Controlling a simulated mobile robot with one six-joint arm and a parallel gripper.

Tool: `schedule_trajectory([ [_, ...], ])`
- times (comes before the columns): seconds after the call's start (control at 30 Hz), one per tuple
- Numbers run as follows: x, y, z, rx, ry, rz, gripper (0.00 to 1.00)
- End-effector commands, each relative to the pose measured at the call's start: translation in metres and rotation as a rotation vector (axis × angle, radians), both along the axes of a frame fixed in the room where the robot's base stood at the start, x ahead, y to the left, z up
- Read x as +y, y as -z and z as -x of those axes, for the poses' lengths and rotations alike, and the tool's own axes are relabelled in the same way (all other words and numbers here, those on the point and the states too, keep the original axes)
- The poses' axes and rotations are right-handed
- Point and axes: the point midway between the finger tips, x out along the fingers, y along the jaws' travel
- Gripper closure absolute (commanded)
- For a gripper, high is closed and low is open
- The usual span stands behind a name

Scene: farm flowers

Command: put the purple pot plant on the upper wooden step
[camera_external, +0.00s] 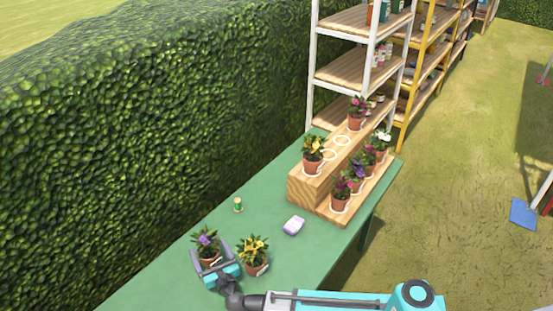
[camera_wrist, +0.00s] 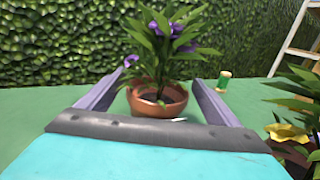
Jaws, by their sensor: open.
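The purple pot plant (camera_external: 207,246) stands upright on the green table at the near left; it has purple flowers and a terracotta pot. It is centred in the wrist view (camera_wrist: 158,97). My gripper (camera_external: 213,260) is open, with its two fingers on either side of the pot; in the wrist view (camera_wrist: 153,92) a gap shows beside each finger. The wooden step stand (camera_external: 305,189) is at the far end of the table. Its upper step holds a yellow plant (camera_external: 313,150) and a pink plant (camera_external: 357,112), with white rings (camera_external: 342,141) between them.
A yellow pot plant (camera_external: 254,253) stands just right of my gripper, also in the wrist view (camera_wrist: 288,135). Several plants fill the lower step. A hedge (camera_external: 150,130) borders the left.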

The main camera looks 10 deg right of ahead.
Motion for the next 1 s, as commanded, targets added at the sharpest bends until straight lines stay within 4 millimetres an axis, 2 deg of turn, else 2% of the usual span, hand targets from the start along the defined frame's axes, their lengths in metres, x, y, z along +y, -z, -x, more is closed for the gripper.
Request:
schedule_trajectory([
  [0.5, -0.029, -0.002, 0.072, 0.000, -0.002, 0.000, 0.15],
  [0.7, -0.034, -0.002, 0.086, 0.000, -0.001, 0.000, 0.15],
  [1.0, -0.035, -0.002, 0.088, 0.000, 0.001, 0.000, 0.15],
])
